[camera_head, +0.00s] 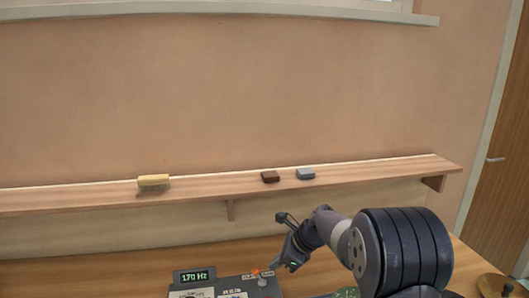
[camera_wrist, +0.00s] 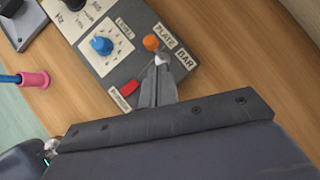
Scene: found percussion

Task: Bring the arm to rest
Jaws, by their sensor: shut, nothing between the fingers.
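My gripper (camera_wrist: 159,75) is shut and empty, pointing down at the grey control box. In the wrist view its fingertips are at the box's edge, close beside a small switch with an orange ball tip (camera_wrist: 151,42). I cannot tell whether they touch it. The control box (camera_wrist: 115,60) has a blue knob (camera_wrist: 101,45), a red button (camera_wrist: 129,87) and labels "PLATE" and "BAR" near the switch. In the head view my arm reaches in from the lower right to the control box (camera_head: 232,284), whose display (camera_head: 194,275) reads 170 Hz.
A wall shelf (camera_head: 350,177) runs behind the table (camera_head: 150,278), holding a yellow block (camera_head: 153,182), a brown block (camera_head: 270,176) and a grey block (camera_head: 305,174). A brass disc (camera_head: 496,285) is at the lower right. A pink-ended blue stick (camera_wrist: 33,79) lies left in the wrist view.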

